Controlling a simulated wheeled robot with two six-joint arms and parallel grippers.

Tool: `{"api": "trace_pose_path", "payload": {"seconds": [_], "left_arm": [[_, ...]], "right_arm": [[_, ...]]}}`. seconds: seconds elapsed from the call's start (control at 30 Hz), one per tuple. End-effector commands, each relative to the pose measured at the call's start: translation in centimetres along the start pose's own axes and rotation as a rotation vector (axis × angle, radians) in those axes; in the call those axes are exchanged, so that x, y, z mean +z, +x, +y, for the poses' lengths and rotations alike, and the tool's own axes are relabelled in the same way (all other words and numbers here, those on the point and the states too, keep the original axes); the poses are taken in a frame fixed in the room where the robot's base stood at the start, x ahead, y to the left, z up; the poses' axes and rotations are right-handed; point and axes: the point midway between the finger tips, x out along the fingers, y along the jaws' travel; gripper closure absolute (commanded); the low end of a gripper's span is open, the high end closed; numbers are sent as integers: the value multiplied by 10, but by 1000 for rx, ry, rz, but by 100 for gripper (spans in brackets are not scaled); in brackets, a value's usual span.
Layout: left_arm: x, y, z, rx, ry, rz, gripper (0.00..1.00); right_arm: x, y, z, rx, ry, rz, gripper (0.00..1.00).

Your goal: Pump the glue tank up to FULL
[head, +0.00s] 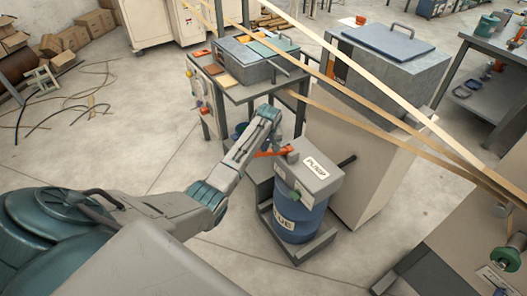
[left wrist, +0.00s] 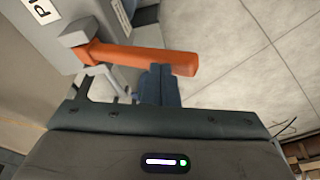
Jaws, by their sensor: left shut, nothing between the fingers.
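The glue tank (head: 298,222) is a blue drum with a partly hidden label, standing on a dark low base in the head view. A grey pump box (head: 318,172) marked PUMP sits on top. An orange pump lever (head: 283,151) sticks out to its left; the lever (left wrist: 140,57) crosses the upper middle of the left wrist view. My left gripper (head: 272,138) is at the lever's outer part, shut and empty. Its fingers (left wrist: 158,84) overlap the lever's lower edge in the wrist view; I cannot tell whether they touch. My right gripper is out of view. No tank level is readable.
A workbench (head: 262,92) with a grey-lidded box stands behind the pump. A large beige cabinet (head: 352,165) stands close to the pump's right. Tan strips (head: 385,105) run diagonally overhead. Cables (head: 75,95) lie on the floor at left; the floor left of the tank is clear.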

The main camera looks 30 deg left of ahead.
Motion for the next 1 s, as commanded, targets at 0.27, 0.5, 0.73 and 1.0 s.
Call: {"api": "trace_pose_path", "payload": {"seconds": [0.27, 0.5, 0.73, 1.0], "left_arm": [[8, 28, 0, -1, 0, -2, 100], [12, 44, 0, 0, 0, -1, 100], [12, 43, 0, 0, 0, -1, 100], [16, 36, 0, 0, 1, -3, 100]], "right_arm": [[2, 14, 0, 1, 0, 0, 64], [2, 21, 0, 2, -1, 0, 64], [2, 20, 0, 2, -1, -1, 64], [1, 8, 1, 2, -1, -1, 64]]}}
